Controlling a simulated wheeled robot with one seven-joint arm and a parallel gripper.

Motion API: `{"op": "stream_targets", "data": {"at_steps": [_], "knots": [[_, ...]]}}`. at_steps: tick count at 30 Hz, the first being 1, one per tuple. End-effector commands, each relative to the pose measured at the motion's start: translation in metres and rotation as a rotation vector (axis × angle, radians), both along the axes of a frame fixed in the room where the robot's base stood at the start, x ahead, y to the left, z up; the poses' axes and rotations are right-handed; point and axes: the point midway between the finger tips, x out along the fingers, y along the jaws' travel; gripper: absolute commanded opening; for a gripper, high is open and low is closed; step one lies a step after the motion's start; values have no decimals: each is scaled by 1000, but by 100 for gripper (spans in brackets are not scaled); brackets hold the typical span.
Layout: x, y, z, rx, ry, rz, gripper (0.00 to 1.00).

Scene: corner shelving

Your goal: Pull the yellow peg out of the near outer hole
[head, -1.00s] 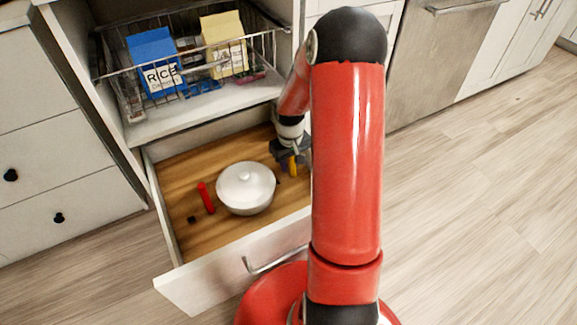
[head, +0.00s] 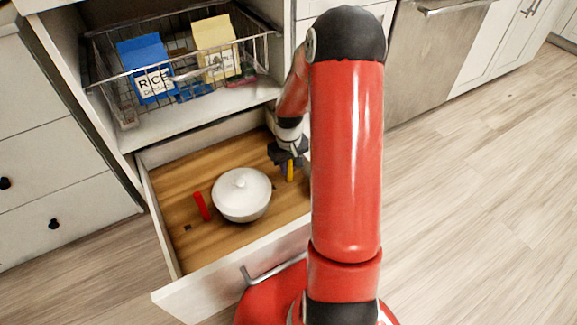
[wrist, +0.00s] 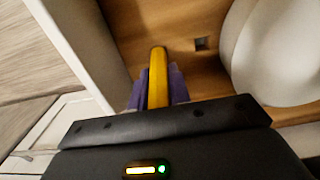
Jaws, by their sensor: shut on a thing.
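The yellow peg (head: 290,171) is upright between the fingers of my gripper (head: 288,154), at the right side of the open drawer. In the wrist view the yellow peg (wrist: 157,78) runs between the two purple fingertips (wrist: 155,92), which are shut on it. Its rounded far end shows whole, apart from a dark square hole (wrist: 201,44) in the wooden drawer floor. I cannot tell how high its end is above the floor. My arm hides part of the drawer's right side.
A white lidded pot (head: 241,195) stands in the drawer (head: 225,265), left of my gripper. A red peg (head: 202,206) is left of the pot, near another dark hole (head: 188,227). A wire basket (head: 183,70) with a blue rice box (head: 145,68) and a yellow box (head: 215,48) is above.

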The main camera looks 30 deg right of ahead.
Motion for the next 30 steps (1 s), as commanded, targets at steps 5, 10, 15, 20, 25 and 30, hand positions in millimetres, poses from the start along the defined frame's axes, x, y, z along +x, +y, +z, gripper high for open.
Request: {"op": "stream_targets", "data": {"at_steps": [5, 10, 15, 20, 25, 30], "knots": [[-9, -8, -1, -4, 21, -10, 0], [-8, -9, 7, -4, 19, -10, 0], [-6, -9, 16, -5, 15, -9, 0], [-5, -9, 25, -8, 10, -8, 0], [-4, -9, 34, -9, 7, -8, 0], [-4, -7, 38, -6, 8, -7, 0]]}}
